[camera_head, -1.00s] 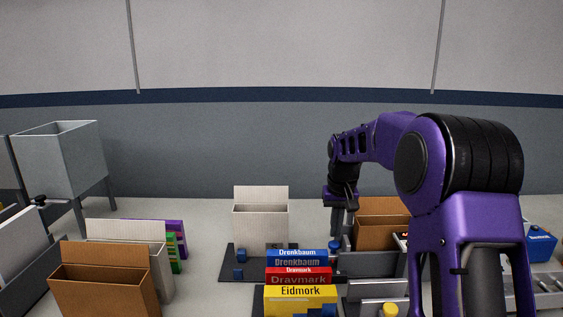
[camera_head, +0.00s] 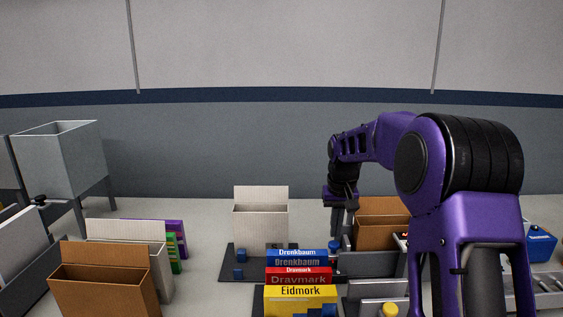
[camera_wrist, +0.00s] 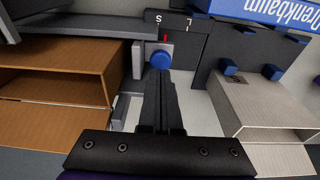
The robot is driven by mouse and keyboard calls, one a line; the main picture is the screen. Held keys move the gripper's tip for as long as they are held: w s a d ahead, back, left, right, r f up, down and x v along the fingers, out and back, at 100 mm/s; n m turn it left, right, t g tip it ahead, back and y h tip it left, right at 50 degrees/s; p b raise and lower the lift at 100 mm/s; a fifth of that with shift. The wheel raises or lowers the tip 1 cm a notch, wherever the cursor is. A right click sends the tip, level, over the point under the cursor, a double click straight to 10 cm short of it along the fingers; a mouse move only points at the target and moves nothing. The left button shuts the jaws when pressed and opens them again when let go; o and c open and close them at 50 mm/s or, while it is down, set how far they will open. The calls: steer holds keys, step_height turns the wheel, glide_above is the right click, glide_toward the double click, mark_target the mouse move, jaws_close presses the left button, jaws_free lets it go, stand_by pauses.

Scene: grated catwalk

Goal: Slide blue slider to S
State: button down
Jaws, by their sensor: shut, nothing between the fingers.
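The blue slider (camera_wrist: 160,60) is a round blue knob on a grey block, with a small red pointer (camera_wrist: 165,38) at its edge. A dark plate (camera_wrist: 205,40) behind it carries the letters S (camera_wrist: 158,18) and L (camera_wrist: 188,21). The pointer stands close to S, slightly towards the L side. My gripper (camera_wrist: 160,74) is shut and empty, its tips right at the knob; I cannot tell whether they touch it. In the head view my gripper (camera_head: 337,232) points down, and the blue knob (camera_head: 334,244) shows just below it.
A brown open box (camera_head: 382,208) stands right beside my gripper. A pale open box (camera_head: 261,222) stands to the left, with small blue blocks (camera_head: 240,256) on a dark base. Stacked Drenkbaum, Dravmark and Eidmark boxes (camera_head: 300,293) stand in front.

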steer(key=shift+f+b, duration=0.45)
steer(key=shift+f, duration=0.7)
steer(key=shift+s+d+f, duration=0.1)
steer(key=shift+d, duration=0.5)
stand_by(0.4)
steer(key=shift+p, duration=0.3)
step_height(320, 180, up, 6)
steer(key=p, duration=0.5)
steer(key=shift+r, duration=0.2)
